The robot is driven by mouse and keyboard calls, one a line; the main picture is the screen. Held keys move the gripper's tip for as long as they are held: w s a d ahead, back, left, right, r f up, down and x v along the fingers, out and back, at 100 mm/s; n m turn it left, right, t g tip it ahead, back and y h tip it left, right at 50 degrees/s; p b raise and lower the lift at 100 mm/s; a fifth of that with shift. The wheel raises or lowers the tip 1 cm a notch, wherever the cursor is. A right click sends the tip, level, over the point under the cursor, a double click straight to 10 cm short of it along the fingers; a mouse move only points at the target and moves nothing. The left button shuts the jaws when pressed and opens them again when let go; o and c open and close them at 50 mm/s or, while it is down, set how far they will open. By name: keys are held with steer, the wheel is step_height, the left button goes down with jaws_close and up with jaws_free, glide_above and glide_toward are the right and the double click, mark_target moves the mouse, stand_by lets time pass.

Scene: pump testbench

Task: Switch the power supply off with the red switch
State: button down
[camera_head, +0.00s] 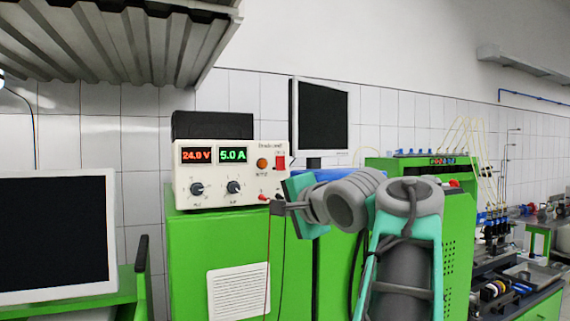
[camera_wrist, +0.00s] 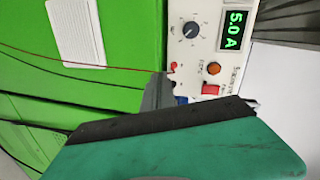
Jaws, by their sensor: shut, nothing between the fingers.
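The power supply (camera_head: 215,185) is a cream box on top of a green cabinet. Its displays are lit and read 24.0 V in red and 5.0 A in green. The red switch (camera_head: 281,162) is at the right end of its front panel, beside a round orange button (camera_head: 262,164). In the wrist view the red switch (camera_wrist: 211,89) is clear of my gripper. My gripper (camera_head: 277,207) is shut and empty, in front of the panel's lower right corner, below the switch. In the wrist view its grey finger (camera_wrist: 158,92) is near the red terminal; contact cannot be told.
Two knobs (camera_head: 197,188) are on the panel's lower part. Thin red and dark leads (camera_head: 268,255) hang from the terminals down the green cabinet (camera_head: 195,250). A monitor (camera_head: 322,115) stands behind, and another screen (camera_head: 55,235) is at the left.

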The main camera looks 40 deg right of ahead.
steer(key=s+d+r+m+t+h+p, duration=0.1)
steer(key=s+d+r+m, duration=0.1)
steer(key=s+r, duration=0.5)
step_height(320, 180, up, 3)
steer(key=shift+d+r+m, duration=0.1)
steer(key=shift+d+m, duration=0.25)
steer(key=shift+m, duration=0.15)
steer(key=shift+w, duration=0.1)
steer(key=p, duration=0.2)
glide_toward(280, 167)
steer(key=x, duration=0.7)
steer(key=shift+a, duration=0.1)
